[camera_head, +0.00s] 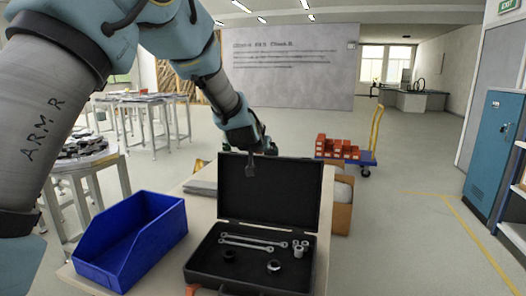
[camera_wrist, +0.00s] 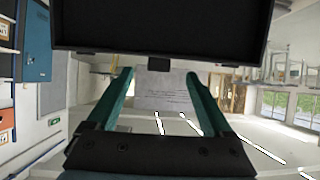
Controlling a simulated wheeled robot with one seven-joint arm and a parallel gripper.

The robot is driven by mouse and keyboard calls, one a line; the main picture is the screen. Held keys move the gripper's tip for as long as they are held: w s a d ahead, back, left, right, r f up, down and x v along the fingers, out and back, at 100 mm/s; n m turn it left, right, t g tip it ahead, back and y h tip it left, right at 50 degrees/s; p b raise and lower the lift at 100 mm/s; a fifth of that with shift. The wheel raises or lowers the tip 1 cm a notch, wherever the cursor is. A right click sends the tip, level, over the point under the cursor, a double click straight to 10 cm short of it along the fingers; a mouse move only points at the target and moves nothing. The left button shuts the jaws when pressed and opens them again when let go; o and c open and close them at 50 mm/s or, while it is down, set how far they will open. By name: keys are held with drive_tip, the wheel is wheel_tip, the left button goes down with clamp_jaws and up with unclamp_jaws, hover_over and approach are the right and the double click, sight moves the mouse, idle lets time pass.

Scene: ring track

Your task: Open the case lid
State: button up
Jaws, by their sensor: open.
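A black case (camera_head: 250,279) sits on the table with its lid (camera_head: 295,200) raised, standing roughly upright at the back. Wrenches (camera_head: 255,244) and several small metal sockets (camera_head: 298,250) lie in the case's base. My gripper (camera_head: 250,168) is at the lid's upper edge, left of its middle. In the wrist view the lid (camera_wrist: 160,22) fills the top as a dark panel, with a small latch tab (camera_wrist: 158,64) on its edge. My gripper's teal fingers (camera_wrist: 157,76) are spread apart with nothing between them. I cannot tell whether a finger touches the lid.
A blue open bin (camera_head: 120,246) stands left of the case on the table (camera_head: 205,215). A cart with red boxes (camera_head: 338,148) and a cardboard box (camera_head: 342,205) are beyond it. A blue cabinet (camera_head: 493,150) is at the right. Floor at the right is clear.

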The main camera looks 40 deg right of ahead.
drive_tip(key=shift+a, duration=0.1)
drive_tip(key=b+v, duration=0.2)
drive_tip(key=v, duration=0.8)
drive_tip(key=shift+s+a+r, duration=0.15)
drive_tip(key=shift+a+r, duration=0.05)
drive_tip(key=shift+a, duration=0.05)
drive_tip(key=shift+c, duration=0.2)
